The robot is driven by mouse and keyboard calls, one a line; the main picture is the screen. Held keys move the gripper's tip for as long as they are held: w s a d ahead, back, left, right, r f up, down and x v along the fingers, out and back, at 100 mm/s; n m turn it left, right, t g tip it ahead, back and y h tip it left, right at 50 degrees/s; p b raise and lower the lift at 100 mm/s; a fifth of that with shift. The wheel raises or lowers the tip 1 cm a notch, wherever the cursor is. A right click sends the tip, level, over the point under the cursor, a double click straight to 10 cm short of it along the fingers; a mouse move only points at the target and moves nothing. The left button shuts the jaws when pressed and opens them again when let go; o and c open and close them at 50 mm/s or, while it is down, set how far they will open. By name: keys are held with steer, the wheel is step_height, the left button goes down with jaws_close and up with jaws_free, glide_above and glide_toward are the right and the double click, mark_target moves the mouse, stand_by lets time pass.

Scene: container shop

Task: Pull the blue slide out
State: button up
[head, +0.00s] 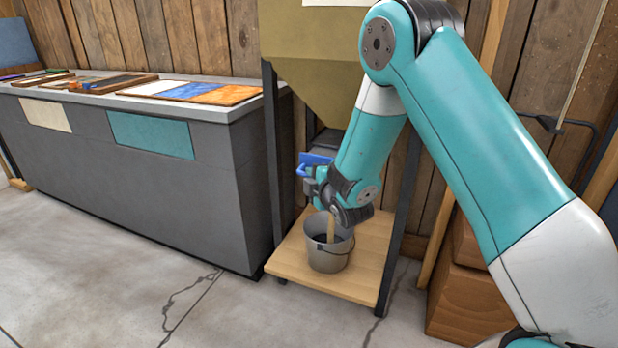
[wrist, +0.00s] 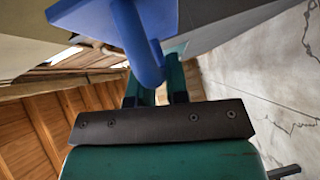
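The blue slide (head: 318,158) sticks out at the hopper's outlet, and its looped handle points toward my arm. My gripper (head: 309,178) is at this handle, on the left side of the outlet. In the wrist view the slide's flat blue plate (wrist: 90,14) is at the top, and the blue handle (wrist: 147,66) comes down over the gap between my two dark teal fingers. The fingers are a narrow distance apart and look shut on the handle. The handle hides part of the fingers, so the contact itself is not fully seen.
A grey bucket (head: 328,257) stands on the wooden platform (head: 290,262) below the outlet. The tan hopper (head: 312,62) is above, on dark legs. A grey counter (head: 190,205) with sample boards is at the left, and brown boxes (head: 466,295) are at the right. The floor in front is clear.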

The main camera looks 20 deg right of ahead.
steer(key=o, duration=0.4)
steer(key=shift+s+d+f, duration=0.1)
steer(key=shift+s+d, duration=0.05)
steer(key=shift+d, duration=0.05)
steer(key=shift+o, duration=0.2)
steer(key=s+r+b, duration=0.2)
steer(key=s+b, duration=1.5)
steer(key=b, duration=0.5)
steer(key=shift+a+r, duration=0.15)
steer(key=shift+r, duration=0.2)
steer(key=shift+s, duration=0.1)
